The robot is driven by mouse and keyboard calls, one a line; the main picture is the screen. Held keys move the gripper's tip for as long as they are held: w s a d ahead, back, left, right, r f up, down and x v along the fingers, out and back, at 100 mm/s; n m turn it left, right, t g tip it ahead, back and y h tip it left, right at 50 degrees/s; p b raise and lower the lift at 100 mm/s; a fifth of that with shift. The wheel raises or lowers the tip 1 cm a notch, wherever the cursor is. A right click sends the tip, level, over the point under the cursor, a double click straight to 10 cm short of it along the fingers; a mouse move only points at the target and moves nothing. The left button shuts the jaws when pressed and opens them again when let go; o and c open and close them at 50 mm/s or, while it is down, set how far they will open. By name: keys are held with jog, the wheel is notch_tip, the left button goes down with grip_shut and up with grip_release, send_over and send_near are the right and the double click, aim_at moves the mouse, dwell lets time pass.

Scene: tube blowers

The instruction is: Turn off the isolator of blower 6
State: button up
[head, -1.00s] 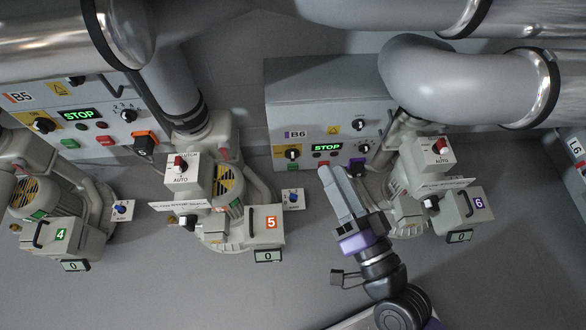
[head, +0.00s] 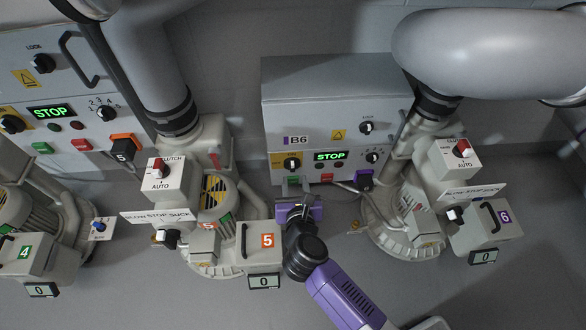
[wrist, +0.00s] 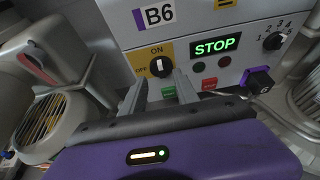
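The isolator of blower 6 is a black knob on a yellow plate (head: 292,164) at the lower left of the B6 panel. In the wrist view the isolator knob (wrist: 160,67) has its white mark roughly upright, toward ON; OFF is at its left. My gripper (wrist: 160,86) is open, its two fingers apart and empty. The knob appears between and beyond the fingertips; I see no contact. In the head view my gripper (head: 299,203) is just below the B6 panel (head: 345,105), with its fingers hard to make out.
The B6 display (wrist: 214,46) reads STOP. Green (wrist: 168,91) and red (wrist: 209,84) buttons lie close below it, near the right finger. A purple-framed plug (head: 365,179) is to the right. Blower 5's box (head: 262,243) is left of my wrist; blower 6's box (head: 484,232) is right.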

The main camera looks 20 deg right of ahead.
aim_at(293, 165)
jog(key=b+x, duration=0.3)
jog(key=x, duration=0.4)
jog(key=shift+w+d, duration=0.1)
jog(key=shift+w, duration=0.15)
grip_shut()
